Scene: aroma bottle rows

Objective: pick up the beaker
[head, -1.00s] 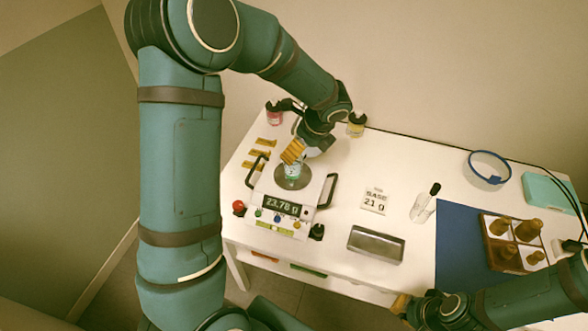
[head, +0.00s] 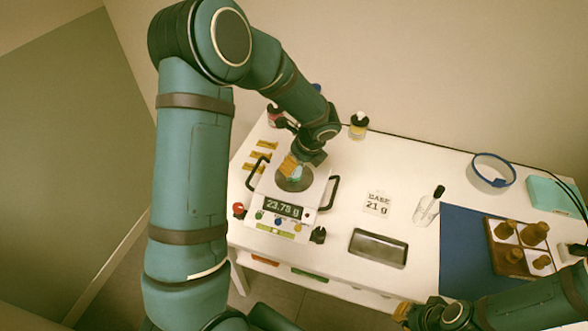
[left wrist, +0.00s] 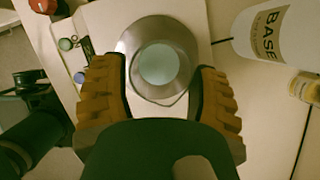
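The clear glass beaker (head: 296,172) stands on the round pan of the white scale (head: 265,190), with pale bluish liquid inside. In the left wrist view the beaker (left wrist: 158,64) is seen from above, between the two yellow ribbed fingers of my left gripper (left wrist: 163,80). The fingers are spread, one on each side, with what looks like a narrow gap to the glass. In the head view my left gripper (head: 291,165) partly hides the beaker. The scale display reads about 23.78 g. My right gripper (head: 402,312) is at the table's front edge, its fingers unclear.
A white "BASE 21 g" card (head: 377,204), grey metal tray (head: 378,248) and dropper vial (head: 427,208) stand right of the scale. A wooden rack with brown bottles (head: 520,246) is on a blue mat (head: 461,250). A yellow-labelled bottle (head: 358,126) stands behind.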

